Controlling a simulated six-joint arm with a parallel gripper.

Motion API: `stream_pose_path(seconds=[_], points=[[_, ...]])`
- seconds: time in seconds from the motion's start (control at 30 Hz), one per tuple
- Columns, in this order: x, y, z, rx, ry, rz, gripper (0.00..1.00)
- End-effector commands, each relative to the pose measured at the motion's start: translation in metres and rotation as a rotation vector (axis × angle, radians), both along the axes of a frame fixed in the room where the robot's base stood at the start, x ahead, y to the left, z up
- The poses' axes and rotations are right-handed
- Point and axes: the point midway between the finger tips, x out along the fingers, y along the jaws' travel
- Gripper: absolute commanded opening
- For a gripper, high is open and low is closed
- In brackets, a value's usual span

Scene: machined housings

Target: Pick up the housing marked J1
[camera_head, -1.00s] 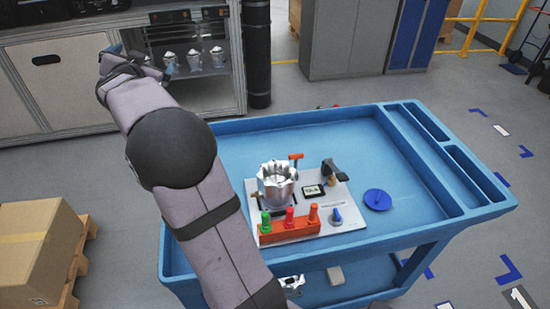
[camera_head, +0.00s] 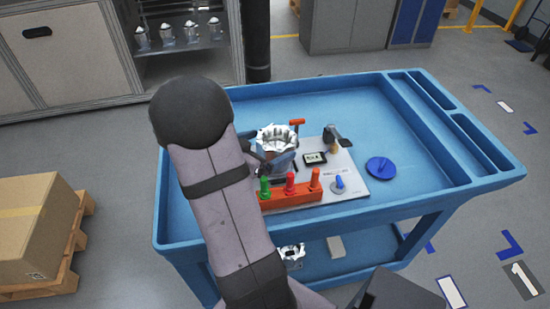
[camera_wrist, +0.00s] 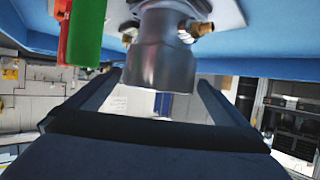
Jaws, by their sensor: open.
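A silvery machined housing (camera_head: 277,148) with a scalloped top rim stands on a white plate (camera_head: 342,175) on the blue cart. In the wrist view the housing (camera_wrist: 160,52) appears upside down, with brass-coloured fittings near the plate. My gripper (camera_wrist: 160,84) is open, its two dark fingers reaching toward the housing from either side. I cannot tell how deep the housing sits between them. In the head view my arm hides most of the gripper. Several other housings (camera_head: 191,33) stand in the cabinet at the back, and one (camera_head: 292,254) is on the cart's lower shelf. No J1 mark is readable.
An orange block (camera_head: 302,196) with green, red and orange upright pieces stands in front of the housing. A blue disc (camera_head: 381,167) lies right; the cart's back is clear.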

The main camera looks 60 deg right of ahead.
Motion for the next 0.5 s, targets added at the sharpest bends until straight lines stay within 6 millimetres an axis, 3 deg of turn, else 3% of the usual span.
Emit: stream_pose_path(seconds=[0.5], points=[[-0.001,-0.019,-0.009,0.002,-0.004,0.005,1.0]])
